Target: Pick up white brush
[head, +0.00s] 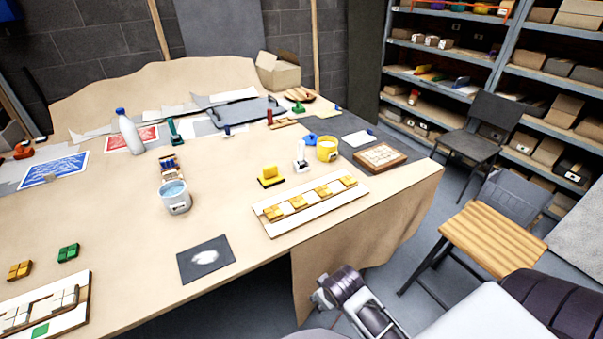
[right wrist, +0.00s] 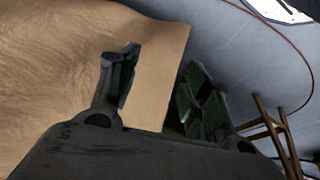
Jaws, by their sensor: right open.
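The white brush (head: 301,157) appears to be a small white upright piece with a dark base, standing on the covered table (head: 120,290) in the head view. It stands between a yellow block-like tool (head: 270,176) and a yellow cup (head: 327,149). My right gripper (head: 328,291) is low at the table's front right edge, well apart from the brush and nearer to me. In the right wrist view it (right wrist: 160,85) is open and empty, with the table cover and floor beyond its fingers. The brush is not in the right wrist view. My left gripper is not in view.
A white mosaic panel with yellow tiles (head: 275,228) lies between my right gripper and the brush. A framed panel (head: 380,157) lies right of the cup. A white cup (head: 175,197) and dark mat (head: 206,259) are left. A chair (head: 490,240) stands right of the table.

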